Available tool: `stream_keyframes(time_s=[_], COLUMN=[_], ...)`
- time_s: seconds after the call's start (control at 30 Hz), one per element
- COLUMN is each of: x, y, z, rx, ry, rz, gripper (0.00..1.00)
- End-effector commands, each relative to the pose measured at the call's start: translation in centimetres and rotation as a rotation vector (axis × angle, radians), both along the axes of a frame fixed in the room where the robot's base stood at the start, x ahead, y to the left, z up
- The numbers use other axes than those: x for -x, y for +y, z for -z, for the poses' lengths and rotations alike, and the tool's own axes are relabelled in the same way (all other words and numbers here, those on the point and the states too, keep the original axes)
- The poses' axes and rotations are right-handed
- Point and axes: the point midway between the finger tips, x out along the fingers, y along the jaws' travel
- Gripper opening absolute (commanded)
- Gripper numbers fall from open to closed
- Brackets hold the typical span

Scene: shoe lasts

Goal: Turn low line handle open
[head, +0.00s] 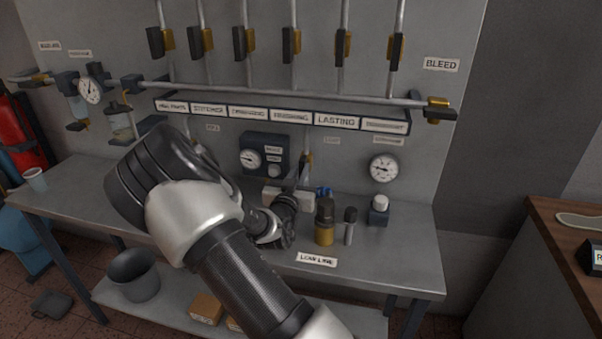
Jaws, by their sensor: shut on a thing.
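A small valve with a brass body (308,159) hangs on a thin pipe at the middle of the panel. A sign (317,259) that seems to read LOW LINE is on the bench's front edge below it. My arm reaches in from the bottom, and my gripper (299,184) is up against the lower part of this valve, shut on what looks like its dark handle. The fingers and wrist hide much of the handle, so its exact angle cannot be told.
A dark gauge box (264,154) is left of the valve and a round gauge (384,169) right. A brass-and-black bottle (324,222) and a thin dark-topped piece (350,226) stand close right of my wrist. Several black-handled valves line the panel top. The bench (400,245) is clear at right front.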

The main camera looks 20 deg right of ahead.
Motion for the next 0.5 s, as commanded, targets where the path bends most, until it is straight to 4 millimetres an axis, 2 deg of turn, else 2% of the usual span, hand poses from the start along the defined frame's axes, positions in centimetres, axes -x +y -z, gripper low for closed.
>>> stream_keyframes(time_s=[0.13, 0.17, 0.27, 0.5], x=[0.03, 0.03, 0.02, 0.02], y=[0.01, 0.01, 0.0, 0.0], z=[0.02, 0.03, 0.02, 0.01], rx=[0.002, 0.002, 0.002, 0.001], ry=[0.003, 0.003, 0.003, 0.002], rz=[0.0, 0.0, 0.0, 0.0], gripper=[0.0, 0.16, 0.33, 0.33])
